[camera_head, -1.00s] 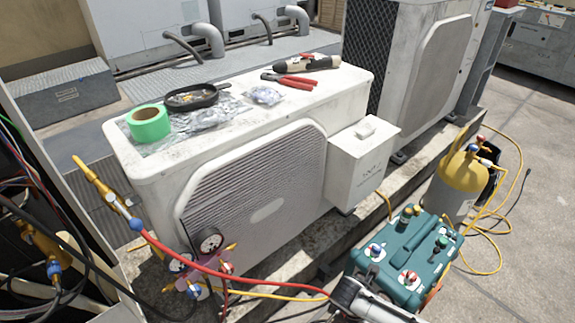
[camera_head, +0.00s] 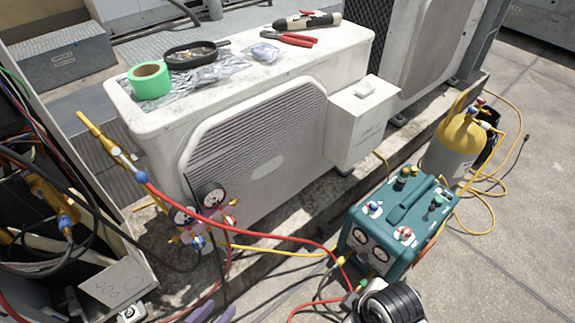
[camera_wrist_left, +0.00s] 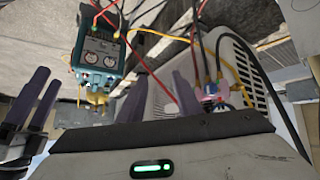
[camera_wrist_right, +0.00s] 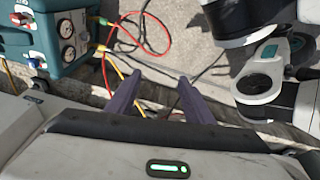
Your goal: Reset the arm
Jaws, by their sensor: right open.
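In the head view only a dark ribbed part and white link of my right arm (camera_head: 390,302) show at the bottom, in front of the teal recovery machine. Another pair of purple fingers stands at the left of the left wrist view.
The teal machine (camera_head: 398,225) has hoses running to the gauge manifold (camera_head: 205,210). A yellow cylinder (camera_head: 455,148) stands behind it. An open wired cabinet is at left.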

